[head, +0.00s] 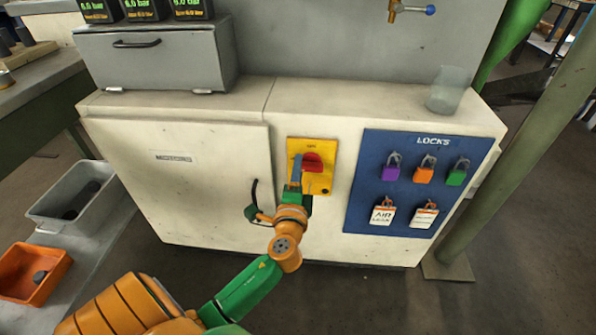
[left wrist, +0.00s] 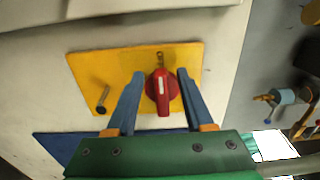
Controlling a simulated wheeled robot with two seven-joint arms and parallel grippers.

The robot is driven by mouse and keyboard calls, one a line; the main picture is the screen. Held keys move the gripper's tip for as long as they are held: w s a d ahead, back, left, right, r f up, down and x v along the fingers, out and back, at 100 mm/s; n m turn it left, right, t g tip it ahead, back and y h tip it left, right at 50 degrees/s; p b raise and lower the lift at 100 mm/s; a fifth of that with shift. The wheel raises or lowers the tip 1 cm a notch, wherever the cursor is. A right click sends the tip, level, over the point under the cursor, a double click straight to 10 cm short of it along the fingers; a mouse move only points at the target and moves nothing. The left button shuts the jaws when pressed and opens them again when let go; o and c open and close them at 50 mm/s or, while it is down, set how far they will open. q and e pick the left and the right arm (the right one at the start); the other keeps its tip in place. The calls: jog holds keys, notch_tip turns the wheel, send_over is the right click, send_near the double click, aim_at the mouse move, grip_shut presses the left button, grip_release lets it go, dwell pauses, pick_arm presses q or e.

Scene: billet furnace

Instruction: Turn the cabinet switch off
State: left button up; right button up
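The cabinet switch is a red rotary knob (head: 312,162) on a yellow plate (head: 322,185) on the front of the white cabinet (head: 225,230). In the left wrist view the red knob (left wrist: 162,92) carries a white mark and its grip runs up and down the picture. My left gripper (head: 298,160) is at the knob and hides part of it in the head view. In the left wrist view the gripper's blue fingers (left wrist: 160,74) are open, one on each side of the knob. The right finger is very close to it; contact is unclear. My right gripper is not in view.
A blue lock board (head: 392,215) with several coloured padlocks is right of the switch. A black door handle (head: 255,200) is left of it. A clear beaker (head: 449,90) and grey box (head: 155,60) stand on top. A small pin (left wrist: 102,100) sticks out of the plate.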

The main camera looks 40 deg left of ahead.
pick_arm(q)
jog(key=v, duration=0.7)
jog(key=shift+s, duration=0.1)
